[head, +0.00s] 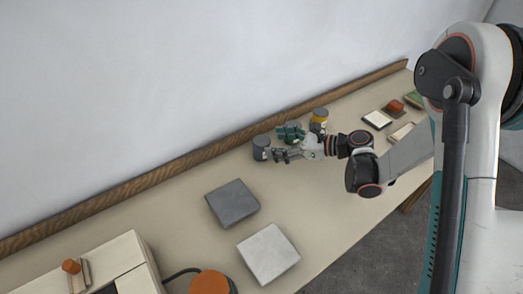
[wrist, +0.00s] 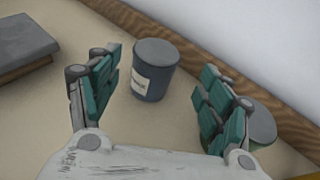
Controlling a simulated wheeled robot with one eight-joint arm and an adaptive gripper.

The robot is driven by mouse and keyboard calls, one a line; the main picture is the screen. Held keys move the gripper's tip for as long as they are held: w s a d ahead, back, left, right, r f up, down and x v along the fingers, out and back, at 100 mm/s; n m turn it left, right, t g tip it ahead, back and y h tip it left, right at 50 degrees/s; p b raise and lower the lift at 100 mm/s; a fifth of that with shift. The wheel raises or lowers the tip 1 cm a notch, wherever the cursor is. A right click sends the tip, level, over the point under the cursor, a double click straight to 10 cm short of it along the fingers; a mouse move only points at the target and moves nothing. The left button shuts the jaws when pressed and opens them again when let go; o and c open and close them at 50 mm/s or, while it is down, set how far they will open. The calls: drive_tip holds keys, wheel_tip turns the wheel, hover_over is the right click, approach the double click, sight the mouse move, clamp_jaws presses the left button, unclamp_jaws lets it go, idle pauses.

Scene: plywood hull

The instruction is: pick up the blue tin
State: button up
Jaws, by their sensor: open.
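A blue-grey tin (wrist: 153,82) with a pale label stands upright in the wrist view, seen in the gap between my two fingers and a little beyond them. In the head view this tin (head: 261,148) stands near the back of the bench, just left of my gripper (head: 281,145). My gripper is open, with its teal-padded fingers spread and nothing held. No finger visibly touches the tin. In the wrist view the fingers (wrist: 160,80) show to the left and right of it.
Another tin with a grey-green lid (wrist: 263,122) stands close behind the right finger. A yellow tin (head: 319,119) stands further right. A dark grey slab (head: 233,203) and a pale slab (head: 268,254) lie nearer on the bench. A wooden strip (head: 150,185) runs along the wall.

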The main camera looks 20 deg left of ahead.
sight(261, 140)
drive_tip(key=x, duration=0.1)
drive_tip(key=b+x, duration=0.1)
drive_tip(key=x, duration=0.1)
drive_tip(key=b+x, duration=0.1)
drive_tip(key=x, duration=0.1)
drive_tip(key=shift+s+a+r, duration=0.2)
drive_tip(key=shift+s+r, duration=0.05)
drive_tip(key=shift+s, duration=0.1)
drive_tip(key=shift+w+a, duration=0.1)
drive_tip(key=shift+a, duration=0.15)
drive_tip(key=c, duration=1.3)
